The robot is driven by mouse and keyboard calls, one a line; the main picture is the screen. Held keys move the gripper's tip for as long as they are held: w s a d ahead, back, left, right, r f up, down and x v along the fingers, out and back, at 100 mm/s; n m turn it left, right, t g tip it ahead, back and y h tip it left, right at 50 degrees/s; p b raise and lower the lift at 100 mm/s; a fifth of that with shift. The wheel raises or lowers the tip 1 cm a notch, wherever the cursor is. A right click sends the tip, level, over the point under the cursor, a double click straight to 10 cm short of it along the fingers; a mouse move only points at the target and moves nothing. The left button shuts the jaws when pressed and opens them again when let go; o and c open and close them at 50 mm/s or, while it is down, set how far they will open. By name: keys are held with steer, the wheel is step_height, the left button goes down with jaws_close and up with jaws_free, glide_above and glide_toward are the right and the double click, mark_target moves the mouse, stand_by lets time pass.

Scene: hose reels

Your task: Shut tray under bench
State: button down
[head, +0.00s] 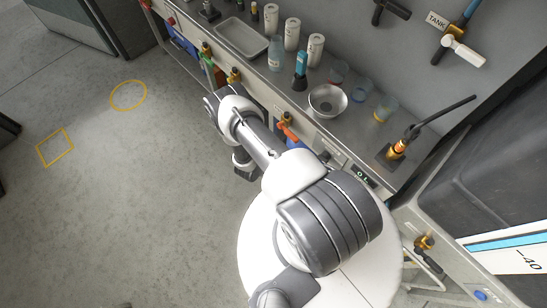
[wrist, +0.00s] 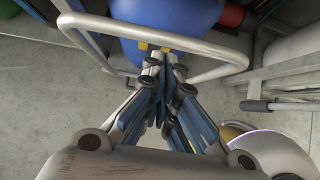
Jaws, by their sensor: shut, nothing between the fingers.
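In the wrist view my gripper (wrist: 166,60) is shut and empty. Its fingertips lie over a bent light metal tube (wrist: 213,52), which loops in front of a rounded blue body (wrist: 170,14). I cannot tell whether the fingers touch the tube, or whether the tube is part of the tray. In the head view the bench (head: 345,130) runs along the right, and my arm reaches toward its front edge. The dark end of my arm hangs low beside that edge; the fingertips are not clear there. The tray under the bench is not clearly seen in the head view.
On the bench stand a shallow metal pan (head: 243,38), white canisters (head: 291,34), a steel bowl (head: 327,101) and small cups. Valves with orange handles (head: 288,130) line the bench front. Metal bars (wrist: 285,90) are at right in the wrist view.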

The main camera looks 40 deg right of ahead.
steer(key=shift+d, duration=0.45)
steer(key=shift+w, duration=0.1)
steer(key=d, duration=0.5)
steer(key=shift+w+d+b, duration=0.2)
steer(key=shift+b, duration=0.2)
